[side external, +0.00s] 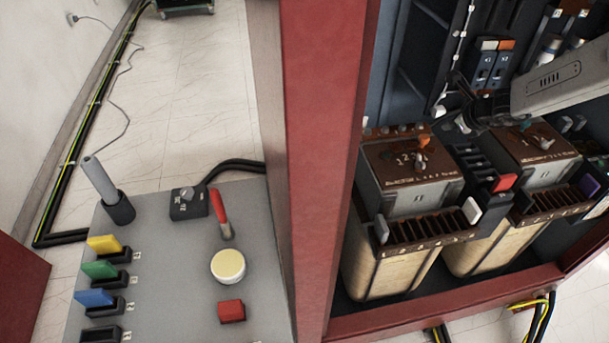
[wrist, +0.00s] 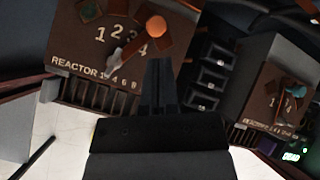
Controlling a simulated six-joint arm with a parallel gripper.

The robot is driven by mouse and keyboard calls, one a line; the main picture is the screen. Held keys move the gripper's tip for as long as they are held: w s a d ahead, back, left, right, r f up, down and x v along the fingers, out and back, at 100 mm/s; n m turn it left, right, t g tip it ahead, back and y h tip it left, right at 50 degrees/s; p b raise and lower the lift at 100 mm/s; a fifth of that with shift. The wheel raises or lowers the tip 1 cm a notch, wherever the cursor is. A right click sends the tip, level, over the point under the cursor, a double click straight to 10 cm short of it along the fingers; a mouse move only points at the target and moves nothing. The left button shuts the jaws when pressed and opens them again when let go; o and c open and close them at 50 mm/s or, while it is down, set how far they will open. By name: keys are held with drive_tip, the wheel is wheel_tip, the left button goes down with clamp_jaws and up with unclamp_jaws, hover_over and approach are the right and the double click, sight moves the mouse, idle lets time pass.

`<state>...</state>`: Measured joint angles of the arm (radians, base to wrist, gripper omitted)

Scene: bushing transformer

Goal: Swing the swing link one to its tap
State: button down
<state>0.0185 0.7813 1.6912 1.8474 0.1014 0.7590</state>
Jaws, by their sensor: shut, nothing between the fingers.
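The left reactor's brown top plate (side external: 385,165) carries the numbers 1 to 4 in an arc and shows in the wrist view (wrist: 75,50) too. A small grey lever (side external: 420,162), seemingly swing link one, stands on it; in the wrist view its light tip (wrist: 114,58) lies below the 2 and 3. An orange round cap (wrist: 156,27) is by the 4, also in the side view (side external: 424,141). My gripper (wrist: 158,65) is shut and empty, right of the lever and apart from it. In the side view my gripper (side external: 466,122) is above and right of that plate.
A second reactor with its own numbered plate (side external: 530,145) and teal cap (wrist: 295,90) stands to the right. A black slotted block (wrist: 212,75) lies between them. A red cabinet post (side external: 315,150) and a grey panel with coloured tabs (side external: 165,260) are at left.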

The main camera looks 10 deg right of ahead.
drive_tip(key=f+n+h, duration=0.1)
drive_tip(key=n, duration=0.4)
drive_tip(key=s+a+f+n+h, duration=0.1)
drive_tip(key=n+h, duration=0.1)
drive_tip(key=n, duration=0.2)
drive_tip(key=f+n+h, duration=0.2)
drive_tip(key=n, duration=0.3)
drive_tip(key=shift+s+a+n+g, duration=0.25)
drive_tip(key=shift+a+n+g, duration=0.05)
drive_tip(key=shift+g, duration=0.1)
drive_tip(key=a+n+h, duration=0.1)
drive_tip(key=n, duration=0.3)
drive_tip(key=a+r+n+t+h, duration=0.1)
drive_tip(key=n, duration=0.3)
drive_tip(key=a+n+t+h, duration=0.1)
drive_tip(key=n+h, duration=0.1)
drive_tip(key=n, duration=0.2)
drive_tip(key=shift+r, duration=0.4)
drive_tip(key=a+r+n+t+h, duration=0.2)
drive_tip(key=a+r+n+t, duration=0.3)
drive_tip(key=n, duration=0.7)
drive_tip(key=f, duration=0.7)
drive_tip(key=a+f, duration=0.1)
drive_tip(key=f, duration=0.2)
drive_tip(key=shift+s+f, duration=0.25)
drive_tip(key=shift+f, duration=0.7)
